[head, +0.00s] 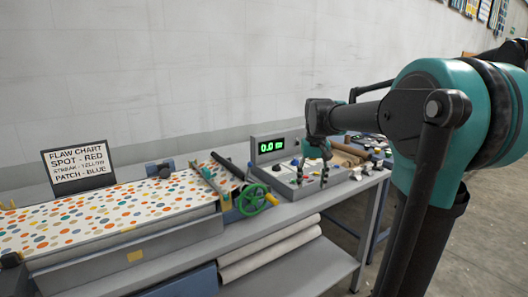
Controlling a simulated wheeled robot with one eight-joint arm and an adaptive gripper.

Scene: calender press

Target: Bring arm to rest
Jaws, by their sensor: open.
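My arm comes in from the right side of the head view. My gripper (313,170) hangs at its end, over the grey control box (281,180). It points down with its jaws open, and I see nothing held in it. The fingertips are small and blend with the dark and coloured parts on the box, so I cannot tell whether they touch it.
A dotted sheet (95,222) covers the press bed at left, with a green handwheel (257,198) at its end. A flaw chart (79,167) stands behind it. Small parts (377,161) lie at the bench's right end. White rolls (270,249) rest below. Open floor lies at right.

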